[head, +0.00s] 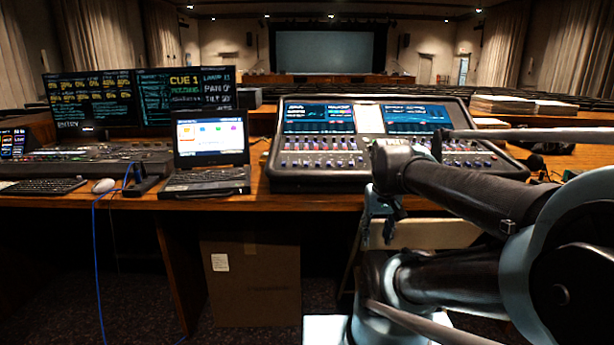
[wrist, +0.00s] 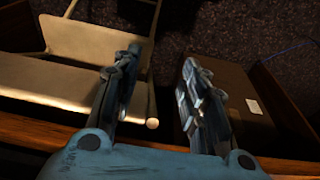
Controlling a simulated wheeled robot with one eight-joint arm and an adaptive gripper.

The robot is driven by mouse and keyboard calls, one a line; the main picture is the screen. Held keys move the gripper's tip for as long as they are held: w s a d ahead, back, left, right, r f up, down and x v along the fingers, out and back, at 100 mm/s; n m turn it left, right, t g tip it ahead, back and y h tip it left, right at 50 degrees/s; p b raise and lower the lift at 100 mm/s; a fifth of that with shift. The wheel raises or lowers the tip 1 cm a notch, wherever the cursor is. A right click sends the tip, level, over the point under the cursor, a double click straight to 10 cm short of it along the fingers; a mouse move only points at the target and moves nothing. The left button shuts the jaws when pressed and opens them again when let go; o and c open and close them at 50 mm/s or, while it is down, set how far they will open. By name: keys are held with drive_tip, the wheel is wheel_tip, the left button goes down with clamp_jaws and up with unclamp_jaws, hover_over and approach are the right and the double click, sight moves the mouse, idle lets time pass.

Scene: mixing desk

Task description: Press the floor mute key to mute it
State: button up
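The mixing console (head: 320,180) stands on the wooden desk, right of the laptop in the head view, with two lit screens and rows of faders and small keys. The floor mute key cannot be told apart at this size, and my arm covers part of the console's right side. My gripper (head: 378,232) hangs at the desk's front edge, below and in front of the console. In the wrist view my gripper (wrist: 161,65) points down toward the floor, its two fingers apart with nothing between them. The console does not show in the wrist view.
A laptop (head: 210,180), a mouse (head: 103,186) and a lighting desk (head: 100,155) are on the left. The desk edge (wrist: 30,130) runs close to my gripper. A beige chair (wrist: 85,55) and a cardboard box (head: 250,275) stand below. Papers (head: 515,104) lie at the back right.

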drive_tip(key=s+f, duration=0.1)
drive_tip(key=f, duration=0.1)
drive_tip(key=s+f, duration=0.2)
drive_tip(key=shift+a+f, duration=0.1)
drive_tip(key=shift+w, duration=0.1)
clamp_jaws()
drive_tip(key=shift+w+f, duration=0.2)
drive_tip(key=shift+w, duration=0.25)
idle(0.6)
